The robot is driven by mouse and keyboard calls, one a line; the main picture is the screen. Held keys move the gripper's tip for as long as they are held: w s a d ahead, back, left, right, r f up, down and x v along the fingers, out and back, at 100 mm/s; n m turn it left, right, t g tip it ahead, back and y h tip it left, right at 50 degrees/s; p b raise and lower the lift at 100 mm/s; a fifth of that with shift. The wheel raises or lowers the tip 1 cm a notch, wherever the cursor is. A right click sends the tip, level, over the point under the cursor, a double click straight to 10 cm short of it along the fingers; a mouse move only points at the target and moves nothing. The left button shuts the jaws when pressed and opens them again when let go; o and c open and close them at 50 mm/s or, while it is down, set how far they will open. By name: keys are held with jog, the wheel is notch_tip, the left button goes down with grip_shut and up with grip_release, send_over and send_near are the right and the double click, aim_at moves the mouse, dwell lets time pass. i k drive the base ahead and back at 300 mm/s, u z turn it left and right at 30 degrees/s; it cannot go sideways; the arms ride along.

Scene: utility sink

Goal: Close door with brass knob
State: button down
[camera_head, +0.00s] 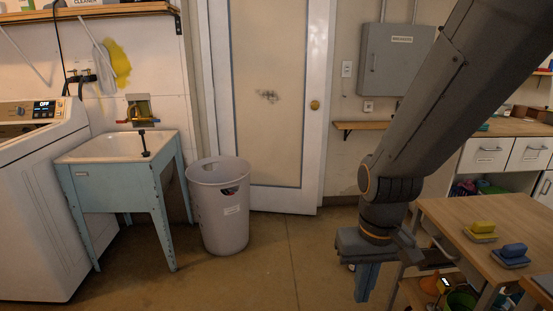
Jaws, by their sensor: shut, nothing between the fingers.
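The door (265,130) is cream with a white frame border and a dark scuffed patch in its middle. It stands in the back wall. Its brass knob (314,105) is near its right edge. The lower right corner of the door seems to stand slightly out from the wall, so it looks a little ajar; the exact gap is hard to tell. My gripper (366,283) is at the lower right of the door, pointing down, nearer to me and well below the knob. Its fingers are together and empty, touching nothing that I can see.
A grey bin (222,215) stands in front of the door's lower left. A blue utility sink (115,150) and a washer (35,200) are at left. A wooden table (480,230) with sponges is at right. A small shelf (362,126) is right of the door. The floor in the middle is clear.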

aim_at(270, 57)
jog(key=i, duration=3.65)
jog(key=u, duration=0.5)
